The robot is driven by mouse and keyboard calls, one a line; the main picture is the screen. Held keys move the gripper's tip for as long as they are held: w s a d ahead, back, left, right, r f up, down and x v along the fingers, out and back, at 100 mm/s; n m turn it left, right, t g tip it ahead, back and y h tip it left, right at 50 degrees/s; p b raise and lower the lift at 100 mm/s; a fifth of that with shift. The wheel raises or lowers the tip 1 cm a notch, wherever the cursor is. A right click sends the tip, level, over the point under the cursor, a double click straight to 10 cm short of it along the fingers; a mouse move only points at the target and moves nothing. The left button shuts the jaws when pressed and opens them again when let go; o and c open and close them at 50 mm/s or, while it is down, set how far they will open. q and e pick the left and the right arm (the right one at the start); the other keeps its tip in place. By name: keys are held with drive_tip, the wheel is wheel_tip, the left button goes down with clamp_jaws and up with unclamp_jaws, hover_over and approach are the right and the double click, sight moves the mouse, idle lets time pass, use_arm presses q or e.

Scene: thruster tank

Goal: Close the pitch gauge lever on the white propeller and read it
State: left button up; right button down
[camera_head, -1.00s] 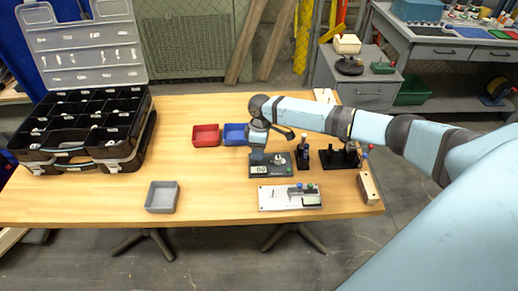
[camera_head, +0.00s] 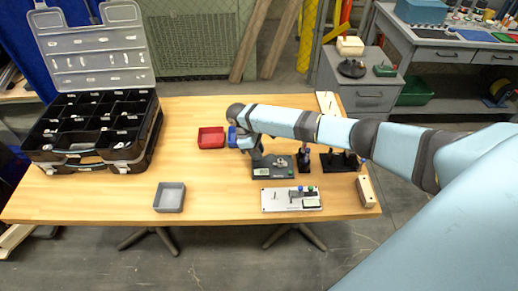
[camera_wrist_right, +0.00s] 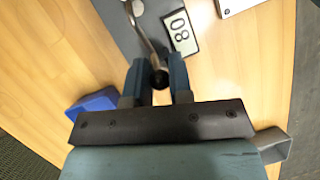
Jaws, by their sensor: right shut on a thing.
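The pitch gauge (camera_head: 290,170) is a dark grey plate on the table, with a small display at its left end. A small pale shape on it, seemingly the white propeller (camera_head: 281,160), is partly hidden by my gripper. In the right wrist view, the metal lever (camera_wrist_right: 149,37) ends in a black knob between my fingers. My right gripper (camera_wrist_right: 158,82) is shut on this lever at the knob; it also shows in the head view (camera_head: 256,158). The display (camera_wrist_right: 180,30) is rotated in the right wrist view; its digits look like 08 or 80. My left gripper is out of view.
Red (camera_head: 211,138) and blue (camera_head: 232,136) trays lie behind the gauge. A white plate (camera_head: 288,199) with fittings lies in front. Dark stands (camera_head: 340,160) and a wooden block (camera_head: 366,190) are to the right. A grey tray (camera_head: 169,197) and organizer (camera_head: 90,130) are left.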

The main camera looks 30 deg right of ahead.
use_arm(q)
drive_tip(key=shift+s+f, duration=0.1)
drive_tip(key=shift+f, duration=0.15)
use_arm(e)
drive_tip(key=c, duration=1)
unclamp_jaws()
drive_tip(key=shift+c, duration=0.2)
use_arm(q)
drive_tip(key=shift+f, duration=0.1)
use_arm(e)
drive_tip(key=shift+r, duration=0.1)
use_arm(q)
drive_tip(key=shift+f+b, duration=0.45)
drive_tip(key=shift+b, duration=0.05)
use_arm(e)
drive_tip(key=v, duration=1.3)
drive_tip(key=shift+r, duration=0.25)
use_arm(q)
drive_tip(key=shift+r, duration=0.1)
use_arm(e)
drive_tip(key=shift+w+a, duration=0.1)
